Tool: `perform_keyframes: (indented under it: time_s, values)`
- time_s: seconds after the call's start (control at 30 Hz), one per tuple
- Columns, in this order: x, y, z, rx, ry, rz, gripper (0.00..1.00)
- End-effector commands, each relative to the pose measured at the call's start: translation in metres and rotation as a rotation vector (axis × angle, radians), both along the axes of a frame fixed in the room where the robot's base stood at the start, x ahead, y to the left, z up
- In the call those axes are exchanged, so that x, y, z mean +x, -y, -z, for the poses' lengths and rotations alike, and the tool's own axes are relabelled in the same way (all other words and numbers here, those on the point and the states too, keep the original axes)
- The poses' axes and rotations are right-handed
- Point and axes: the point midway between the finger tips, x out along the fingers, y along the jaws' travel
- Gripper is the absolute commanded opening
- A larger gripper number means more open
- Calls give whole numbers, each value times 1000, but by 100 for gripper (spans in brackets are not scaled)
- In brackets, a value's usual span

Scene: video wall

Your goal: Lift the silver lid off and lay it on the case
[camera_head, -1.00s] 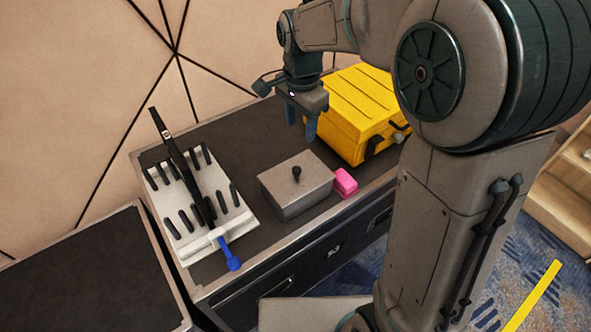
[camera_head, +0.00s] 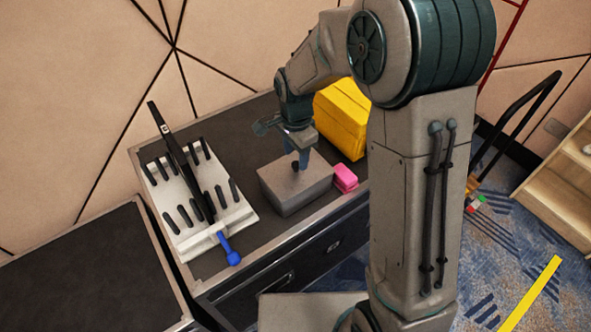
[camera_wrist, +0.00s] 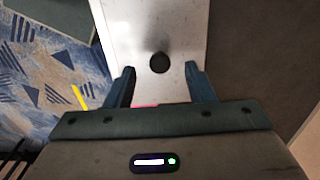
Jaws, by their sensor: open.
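The silver lid (camera_head: 282,182) sits on top of a grey metal box (camera_head: 302,201) on the dark cabinet top. Its round black knob shows in the wrist view (camera_wrist: 159,63), on the bare metal lid (camera_wrist: 135,25). My gripper (camera_head: 300,163) is directly above the lid, pointing down at the knob, which it partly hides in the head view. In the wrist view my gripper (camera_wrist: 161,76) is open, with one finger on each side of the knob and nothing held. The yellow case (camera_head: 342,117) stands behind and right of the box, partly hidden by my arm.
A pink block (camera_head: 345,178) lies against the box's right side. A white rack (camera_head: 180,217) with black pegs, a long black tool and a blue-ended tool (camera_head: 229,250) stands to the left. The cabinet top (camera_head: 235,140) is clear behind the box.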

Motion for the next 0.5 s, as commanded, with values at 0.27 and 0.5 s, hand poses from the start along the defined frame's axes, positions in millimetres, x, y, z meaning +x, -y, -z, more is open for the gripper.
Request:
perform_keyframes:
  time_s: [0.27,0.5]
  values:
    - [0,1,26,0,0,-1,49]
    - [0,1,25,1,1,-1,32]
